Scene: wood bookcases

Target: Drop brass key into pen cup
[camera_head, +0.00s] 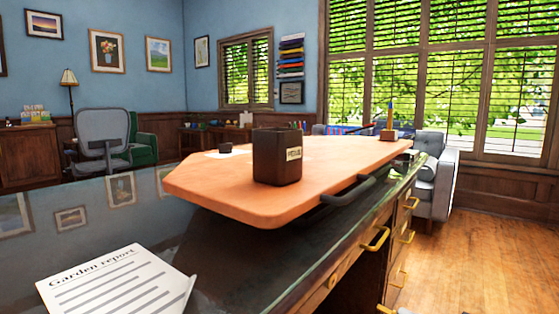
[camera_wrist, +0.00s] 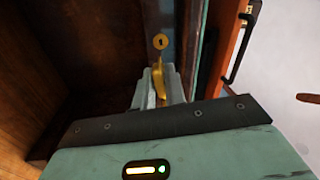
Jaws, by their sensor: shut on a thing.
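The pen cup (camera_head: 278,157) is a dark brown, square-sided cup with a pale label. It stands upright on the orange board in the head view, and its inside is mostly hidden. The gripper does not show in the head view.
The orange board (camera_head: 225,188) with a black handle (camera_head: 346,191) lies on a glass-topped desk with brass drawer pulls. A "Garden report" paper (camera_head: 117,283) lies at front left. In the wrist view, dark wood is at left and an orange edge with a black handle (camera_wrist: 240,50) at right.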

